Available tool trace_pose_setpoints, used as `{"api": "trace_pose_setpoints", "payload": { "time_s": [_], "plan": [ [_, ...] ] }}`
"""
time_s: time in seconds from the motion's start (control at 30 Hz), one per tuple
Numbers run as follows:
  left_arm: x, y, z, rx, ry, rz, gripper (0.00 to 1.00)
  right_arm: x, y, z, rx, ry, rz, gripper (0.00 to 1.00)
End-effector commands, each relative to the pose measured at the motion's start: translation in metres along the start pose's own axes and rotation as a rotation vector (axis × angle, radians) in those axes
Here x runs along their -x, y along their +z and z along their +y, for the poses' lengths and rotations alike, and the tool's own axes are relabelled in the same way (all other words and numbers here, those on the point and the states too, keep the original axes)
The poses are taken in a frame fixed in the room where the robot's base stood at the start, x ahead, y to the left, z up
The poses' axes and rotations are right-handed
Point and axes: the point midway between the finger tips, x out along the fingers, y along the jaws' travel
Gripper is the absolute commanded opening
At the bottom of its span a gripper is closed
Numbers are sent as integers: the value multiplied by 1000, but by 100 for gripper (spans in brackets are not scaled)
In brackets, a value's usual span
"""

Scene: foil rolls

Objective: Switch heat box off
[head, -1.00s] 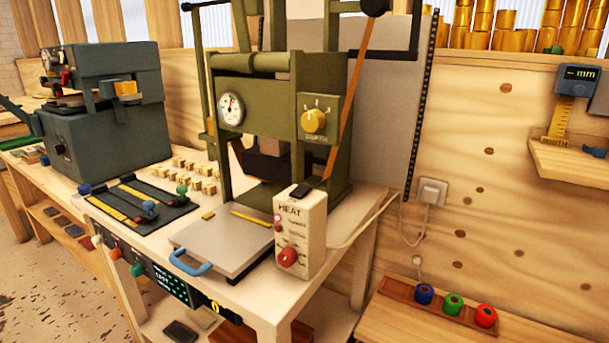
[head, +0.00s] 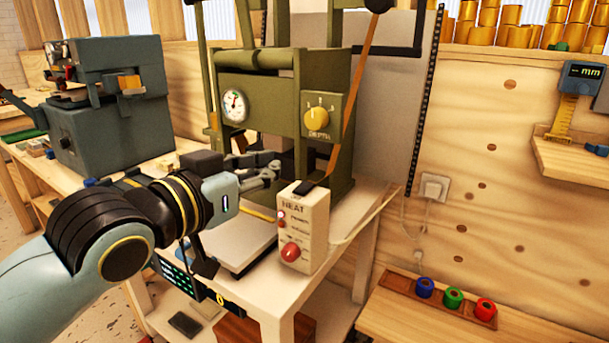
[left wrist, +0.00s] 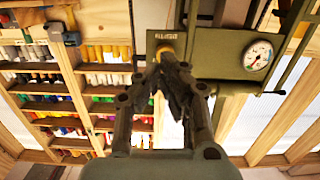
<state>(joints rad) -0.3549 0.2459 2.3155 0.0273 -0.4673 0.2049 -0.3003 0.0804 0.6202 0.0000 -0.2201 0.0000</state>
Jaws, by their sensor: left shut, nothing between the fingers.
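The cream heat box (head: 316,240), marked HEAT, stands upright at the front right corner of the press table. It has a black rocker switch (head: 304,187) on top, a red knob (head: 290,251) and a small red lamp (head: 281,213) on its front. My left gripper (head: 274,163) is shut and empty. In the head view it appears just above and left of the switch, seemingly apart from it. In the left wrist view my shut fingers (left wrist: 172,62) point at the green press, and the heat box does not show. My right gripper is not in view.
The green press (head: 270,92) with a gauge (head: 234,106) and yellow depth knob (head: 317,118) stands close behind the gripper. A pale plate (head: 235,240) lies left of the heat box. A cable runs from the box to a wall socket (head: 433,188).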

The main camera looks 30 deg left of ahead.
Motion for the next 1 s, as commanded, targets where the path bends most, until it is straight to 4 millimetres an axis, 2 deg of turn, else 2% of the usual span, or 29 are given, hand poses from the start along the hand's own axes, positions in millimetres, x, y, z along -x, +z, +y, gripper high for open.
{"api": "trace_pose_setpoints", "payload": {
  "time_s": [0.37,0.57,0.87,1.0],
  "plan": [
    [-6,1,-1,1,-2,-1,0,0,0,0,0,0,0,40],
    [-37,0,-1,3,-2,1,0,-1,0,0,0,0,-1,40],
    [-101,0,0,2,-1,-1,0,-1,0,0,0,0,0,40],
    [-106,24,0,1,-1,-6,0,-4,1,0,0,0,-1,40]
  ]
}}
